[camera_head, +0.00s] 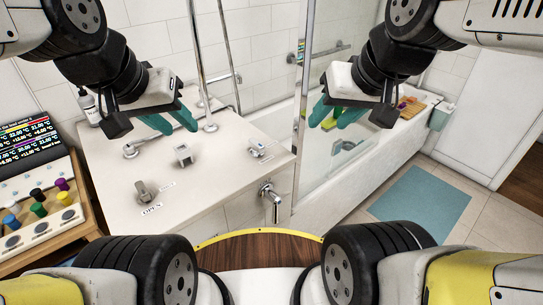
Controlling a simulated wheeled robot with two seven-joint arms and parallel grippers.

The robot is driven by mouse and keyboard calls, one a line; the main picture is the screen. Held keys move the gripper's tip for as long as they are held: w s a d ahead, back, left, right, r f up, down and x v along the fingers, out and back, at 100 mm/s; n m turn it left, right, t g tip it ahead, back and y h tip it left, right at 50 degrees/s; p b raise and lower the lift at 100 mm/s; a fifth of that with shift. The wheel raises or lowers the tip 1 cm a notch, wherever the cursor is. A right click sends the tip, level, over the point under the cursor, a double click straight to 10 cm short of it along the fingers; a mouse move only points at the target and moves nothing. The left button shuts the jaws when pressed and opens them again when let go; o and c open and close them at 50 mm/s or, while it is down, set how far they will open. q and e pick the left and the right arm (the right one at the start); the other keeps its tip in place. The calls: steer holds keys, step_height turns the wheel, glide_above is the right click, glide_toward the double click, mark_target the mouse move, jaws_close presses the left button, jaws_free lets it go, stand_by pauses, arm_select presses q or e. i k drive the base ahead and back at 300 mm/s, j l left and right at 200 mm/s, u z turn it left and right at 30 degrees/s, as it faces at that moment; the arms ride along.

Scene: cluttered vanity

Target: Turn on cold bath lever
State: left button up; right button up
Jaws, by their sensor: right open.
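A small chrome lever (258,150) with a label sits at the right edge of the white counter. A larger grey lever (143,192) stands at the counter's front left, beside a label reading "OPEN". I cannot read which control is marked cold. A chrome spout (270,197) sticks out from the counter's front side. My left gripper (178,121) hangs over the back left of the counter, its teal fingers apart and empty. Neither gripper touches a lever in this view.
A square metal fixture (183,156) stands mid-counter. Upright chrome poles and a glass panel (341,80) rise behind. The bathtub (366,160) is at right. A panel with coloured knobs (38,209) stands at left. A blue mat (421,198) lies on the floor.

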mark_target(270, 195)
steer(key=i+l+u, duration=0.1)
steer(key=l+u, duration=0.25)
steer(key=l, duration=0.55)
steer(key=l+u, duration=0.35)
steer(key=l, duration=0.5)
steer(key=k+l, duration=0.15)
steer(key=k, duration=0.3)
steer(key=k+l, duration=0.15)
steer(key=k, duration=0.3)
steer(key=i+j, duration=0.1)
